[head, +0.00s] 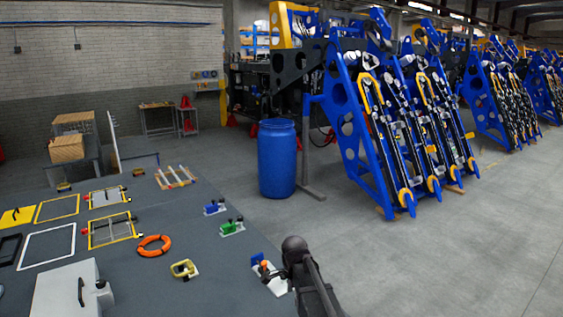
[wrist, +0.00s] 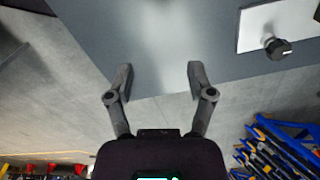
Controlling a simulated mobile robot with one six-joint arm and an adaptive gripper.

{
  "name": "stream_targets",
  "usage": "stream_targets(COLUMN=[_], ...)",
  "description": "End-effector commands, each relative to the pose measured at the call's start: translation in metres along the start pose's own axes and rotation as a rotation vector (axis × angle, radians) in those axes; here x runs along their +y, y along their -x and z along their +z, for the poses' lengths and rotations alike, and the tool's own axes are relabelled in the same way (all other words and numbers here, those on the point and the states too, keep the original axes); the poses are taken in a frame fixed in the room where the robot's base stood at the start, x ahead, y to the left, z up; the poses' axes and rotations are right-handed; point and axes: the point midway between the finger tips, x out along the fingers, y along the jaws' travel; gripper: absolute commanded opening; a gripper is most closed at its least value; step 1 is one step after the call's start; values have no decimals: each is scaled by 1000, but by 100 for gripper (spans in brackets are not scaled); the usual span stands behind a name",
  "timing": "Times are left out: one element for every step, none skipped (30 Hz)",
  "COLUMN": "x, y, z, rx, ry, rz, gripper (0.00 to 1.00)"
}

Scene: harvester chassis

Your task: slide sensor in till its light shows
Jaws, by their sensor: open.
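My gripper (wrist: 158,82) is open and empty in the wrist view, with its two fingers apart over the edge of the grey table. In the head view my dark arm end stands at the table's right edge, beside a white plate (head: 276,282) with a blue part (head: 257,259) and an orange part. A white plate (wrist: 262,28) with a black knob (wrist: 277,47) shows at upper right in the wrist view, apart from the fingers. A green fixture (head: 231,227) and a blue fixture (head: 213,208) sit farther back. I cannot tell which part is the sensor, and I see no lit light.
The grey table (head: 190,270) also holds an orange ring (head: 154,245), a yellow clamp-like part (head: 184,269), a white box (head: 70,290) and several frames. A blue barrel (head: 277,160) and blue racks (head: 350,150) stand beyond. Open floor lies to the right.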

Motion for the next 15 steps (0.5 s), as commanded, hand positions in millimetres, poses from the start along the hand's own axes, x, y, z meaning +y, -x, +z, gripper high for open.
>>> stream_targets(x=[16, 22, 31, 37, 43, 52, 58, 64, 72, 79, 85, 93, 100, 106, 114], y=[-7, -9, -11, -13, -15, -18, -20, -22, -24, -26, -28, -30, -32, -34, -37], z=[-6, -9, -12, -15, -18, -21, -24, -26, -29, -32, -34, -37, -39, -41, -44], rx=[0, 0, 0, 0, 0, 0, 0, 0, 0, 0, 0, 0, 0, 0, 0], ry=[55, 91, 140, 176, 213, 261, 298, 334, 383, 419, 455, 504, 541, 578, 626], rz=[0, 0, 0, 0, 0, 0, 0, 0, 0, 0, 0, 0, 0, 0, 0], gripper=[70, 70, 70, 70, 70, 70, 70, 70, 70, 70, 70, 70, 70, 70, 70])
